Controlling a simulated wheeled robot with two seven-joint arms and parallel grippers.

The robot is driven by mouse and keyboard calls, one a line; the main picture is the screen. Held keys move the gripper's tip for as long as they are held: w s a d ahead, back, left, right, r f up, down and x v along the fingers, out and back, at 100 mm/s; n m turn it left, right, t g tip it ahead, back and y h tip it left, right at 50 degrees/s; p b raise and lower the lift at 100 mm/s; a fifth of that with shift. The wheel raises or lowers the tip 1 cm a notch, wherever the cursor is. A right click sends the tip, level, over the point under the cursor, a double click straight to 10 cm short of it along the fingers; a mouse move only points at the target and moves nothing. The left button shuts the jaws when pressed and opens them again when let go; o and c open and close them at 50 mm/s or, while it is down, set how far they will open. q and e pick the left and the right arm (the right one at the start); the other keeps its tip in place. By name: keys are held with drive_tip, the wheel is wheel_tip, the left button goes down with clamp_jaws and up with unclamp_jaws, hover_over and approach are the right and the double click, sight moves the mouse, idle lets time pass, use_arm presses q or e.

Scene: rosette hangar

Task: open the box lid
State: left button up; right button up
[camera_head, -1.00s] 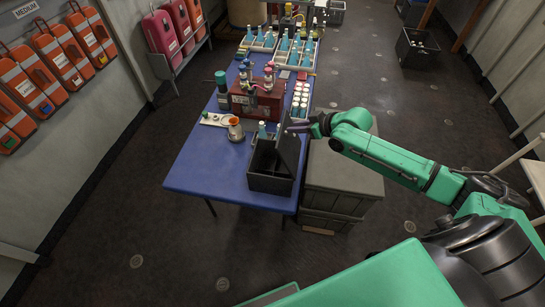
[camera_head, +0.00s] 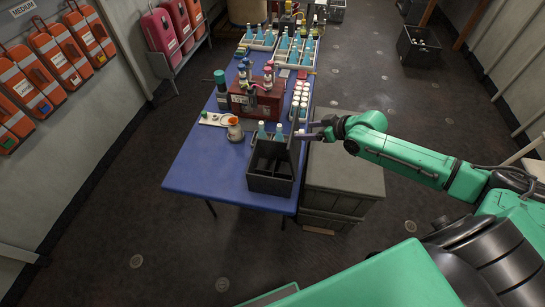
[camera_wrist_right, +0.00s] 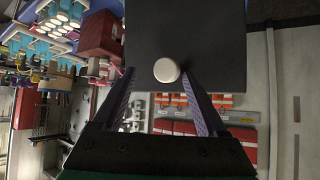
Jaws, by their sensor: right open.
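The dark box (camera_head: 270,185) stands on the near end of the blue table. The dark lid (camera_head: 295,150) stands up steeply, nearly edge-on, along the box's right side. My right gripper (camera_head: 316,134) is open at the lid's upper right. In the right wrist view, the lid panel (camera_wrist_right: 185,35) fills the upper middle, and its white round knob (camera_wrist_right: 166,70) lies between the spread fingertips. I cannot tell whether the fingers touch it. My left gripper is out of view.
The blue table (camera_head: 205,165) carries a red case (camera_head: 257,103), a small jar (camera_head: 235,130), a white tray (camera_head: 215,119) and racks of bottles farther back. A large grey crate (camera_head: 345,170) stands right of the table, below my right arm. Floor on the left is clear.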

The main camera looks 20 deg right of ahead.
wheel_tip(320, 180, up, 9)
drive_tip(key=shift+a+f, duration=0.15)
drive_tip(key=shift+f, duration=0.05)
idle(0.8)
